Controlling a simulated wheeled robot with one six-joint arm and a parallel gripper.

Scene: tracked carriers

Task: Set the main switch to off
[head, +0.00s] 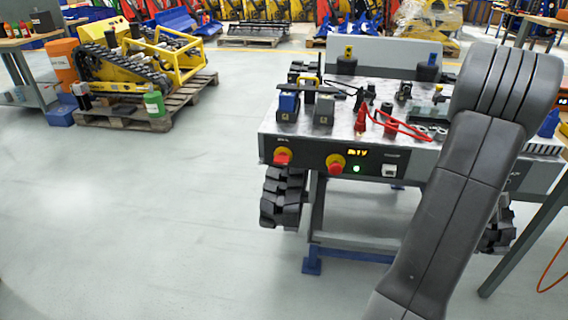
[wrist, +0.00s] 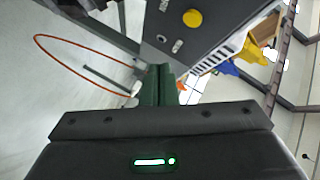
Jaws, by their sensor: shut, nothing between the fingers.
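A tracked carrier with a dark front panel (head: 310,160) stands on a blue-footed stand in the head view. A green lamp (head: 356,169) and a yellow display (head: 357,152) are lit. A pale switch (head: 389,170) is at their right. My gripper (wrist: 160,68) is shut and empty in the wrist view, apart from a grey panel with a yellow round part (wrist: 192,18).
My arm covers the carrier's right part in the head view. Red cables (head: 400,126) and several connectors lie on the carrier's top. A yellow tracked machine (head: 165,55) rests on a pallet (head: 150,115) at the left. The floor left of the carrier is clear.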

